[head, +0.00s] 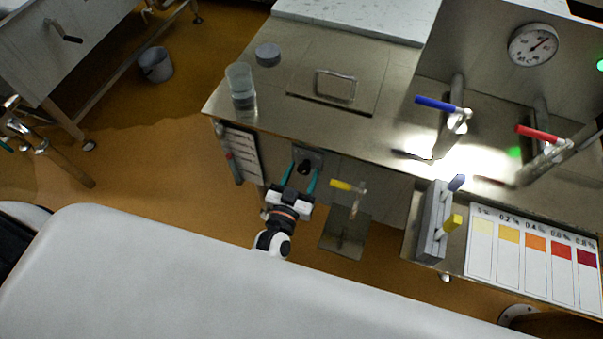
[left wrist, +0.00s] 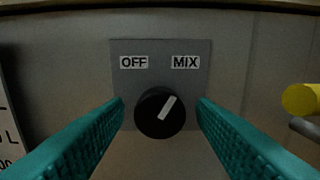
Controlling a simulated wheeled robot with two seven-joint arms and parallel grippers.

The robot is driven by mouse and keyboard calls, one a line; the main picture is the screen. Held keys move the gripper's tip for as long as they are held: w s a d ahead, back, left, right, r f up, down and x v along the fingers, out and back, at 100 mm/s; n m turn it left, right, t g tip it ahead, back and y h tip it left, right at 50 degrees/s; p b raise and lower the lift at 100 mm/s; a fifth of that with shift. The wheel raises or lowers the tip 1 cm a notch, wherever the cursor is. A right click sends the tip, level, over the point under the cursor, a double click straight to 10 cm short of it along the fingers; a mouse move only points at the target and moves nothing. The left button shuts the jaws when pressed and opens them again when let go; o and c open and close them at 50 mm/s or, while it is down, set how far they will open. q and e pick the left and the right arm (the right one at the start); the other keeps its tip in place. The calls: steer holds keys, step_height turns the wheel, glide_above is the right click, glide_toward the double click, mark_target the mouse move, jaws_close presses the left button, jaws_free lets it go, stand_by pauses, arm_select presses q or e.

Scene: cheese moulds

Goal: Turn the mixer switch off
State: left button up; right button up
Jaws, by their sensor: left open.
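The mixer switch is a round black knob (left wrist: 160,113) on a grey plate (left wrist: 160,58) labelled OFF on the left and MIX on the right. Its white pointer line leans up and to the right, toward MIX. In the head view the knob (head: 305,168) is on the front face of the steel bench. My left gripper (head: 304,176) is open, with its teal fingers on either side of the knob; it also shows in the left wrist view (left wrist: 160,118). I cannot tell whether the fingers touch the knob. My right gripper is not in view.
A yellow-handled valve (head: 347,187) is just right of the switch; its yellow end (left wrist: 301,99) shows in the wrist view. A printed sheet (head: 243,155) hangs to the left. The bench top (head: 385,130) carries a clear beaker (head: 241,85) and a lid with a handle (head: 337,85).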

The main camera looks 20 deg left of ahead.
arm_select(q)
steer(key=c, duration=1)
steer(key=shift+o, duration=0.2)
steer(key=shift+n, duration=1)
steer(key=n, duration=0.7)
steer(key=shift+n, duration=1.4)
steer(key=shift+b, duration=0.3)
